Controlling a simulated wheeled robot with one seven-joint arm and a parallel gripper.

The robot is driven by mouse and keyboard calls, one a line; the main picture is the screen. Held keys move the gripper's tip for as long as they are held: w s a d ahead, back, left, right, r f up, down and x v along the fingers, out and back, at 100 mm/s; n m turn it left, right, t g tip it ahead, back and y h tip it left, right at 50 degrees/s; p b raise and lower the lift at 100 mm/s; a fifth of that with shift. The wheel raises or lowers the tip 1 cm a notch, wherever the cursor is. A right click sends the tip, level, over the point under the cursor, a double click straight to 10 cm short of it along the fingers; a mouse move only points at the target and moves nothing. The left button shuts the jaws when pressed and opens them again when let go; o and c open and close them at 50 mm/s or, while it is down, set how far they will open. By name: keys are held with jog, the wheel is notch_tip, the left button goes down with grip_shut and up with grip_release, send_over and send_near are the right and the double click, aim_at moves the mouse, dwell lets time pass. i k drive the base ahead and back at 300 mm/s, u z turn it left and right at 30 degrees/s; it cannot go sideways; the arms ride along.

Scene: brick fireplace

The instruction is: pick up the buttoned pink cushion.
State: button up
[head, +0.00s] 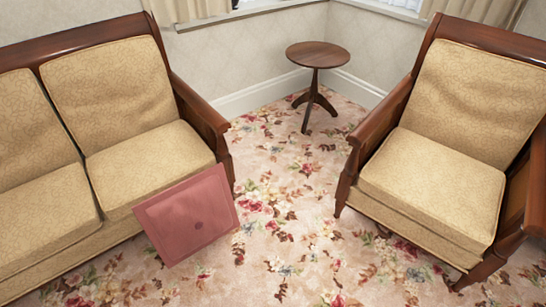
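The buttoned pink cushion (178,218) is in the head view, left of centre and low. It is a flat dusty-pink square with a darker round button near its middle. It appears tilted at the front right corner of the sofa, overlapping the seat edge in the picture. I cannot tell whether it leans on the sofa or only stands in front of it. Nothing covers its visible face. My gripper is not in view.
A wooden sofa (145,150) with tan cushions fills the left. A matching armchair (430,190) stands at the right. A small round wooden table (318,54) stands in the back corner. The floral carpet (290,215) is clear between the seats.

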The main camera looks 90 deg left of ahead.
aim_at(184, 218)
jog(key=u, duration=4.1)
jog(key=i, duration=1.55)
jog(key=u, duration=0.6)
